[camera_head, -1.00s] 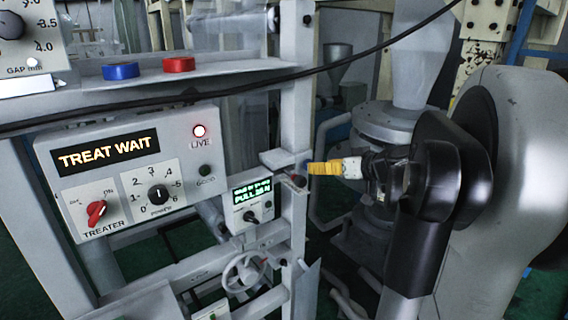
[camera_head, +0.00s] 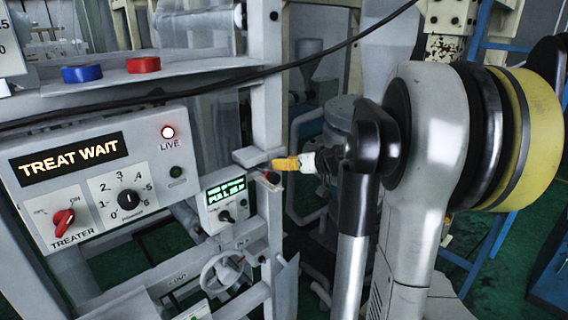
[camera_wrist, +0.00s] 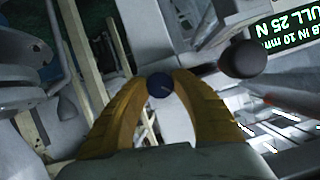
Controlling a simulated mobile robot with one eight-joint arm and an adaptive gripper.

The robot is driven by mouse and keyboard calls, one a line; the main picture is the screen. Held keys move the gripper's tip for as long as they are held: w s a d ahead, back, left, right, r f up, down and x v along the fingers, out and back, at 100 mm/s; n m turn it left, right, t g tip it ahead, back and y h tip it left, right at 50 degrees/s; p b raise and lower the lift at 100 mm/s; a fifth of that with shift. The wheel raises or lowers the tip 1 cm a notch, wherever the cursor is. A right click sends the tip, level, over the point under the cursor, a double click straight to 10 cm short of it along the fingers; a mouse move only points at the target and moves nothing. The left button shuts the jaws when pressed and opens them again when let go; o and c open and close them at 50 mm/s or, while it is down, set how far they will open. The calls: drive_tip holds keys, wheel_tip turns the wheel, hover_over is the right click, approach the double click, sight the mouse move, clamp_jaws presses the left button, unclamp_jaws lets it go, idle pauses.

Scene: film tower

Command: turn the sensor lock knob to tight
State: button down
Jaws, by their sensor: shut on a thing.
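My gripper (camera_head: 276,164) has yellow fingers and reaches in from the right to a grey post of the machine frame. In the wrist view my gripper (camera_wrist: 160,84) is shut on a small round blue knob (camera_wrist: 159,86), held between the two fingertips. In the head view the fingers hide this knob. A pointer mark or label showing its lock state is not readable. A dark round knob (camera_wrist: 243,58) on a reddish shaft sits to the right of the fingers in the wrist view, apart from them.
A small display box (camera_head: 227,201) with green text stands left of the post; it also shows in the wrist view (camera_wrist: 293,30). A handwheel (camera_head: 221,273) is below. The TREAT WAIT panel (camera_head: 105,170) is at left. A black cable (camera_head: 205,90) crosses above the gripper.

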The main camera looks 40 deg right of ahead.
drive_tip(key=m+y+b, duration=0.2)
drive_tip(key=m+b, duration=0.1)
drive_tip(key=shift+d+f+y, duration=0.1)
drive_tip(key=shift+f+y, duration=0.1)
drive_tip(key=shift+y, duration=0.1)
drive_tip(key=m+t+y+b, duration=0.1)
drive_tip(key=m+b, duration=0.2)
drive_tip(key=shift+m+y, duration=0.4)
drive_tip(key=m+t+y+b, duration=0.1)
drive_tip(key=m+b, duration=0.2)
drive_tip(key=shift+r+m+t+y+b, duration=0.15)
drive_tip(key=shift+m+t+y+b, duration=0.4)
drive_tip(key=shift+m+b, duration=1.05)
drive_tip(key=shift+m+p, duration=0.3)
drive_tip(key=shift+m, duration=0.2)
drive_tip(key=c, duration=1)
unclamp_jaws()
drive_tip(key=shift+w, duration=0.1)
drive_tip(key=shift+c, duration=0.2)
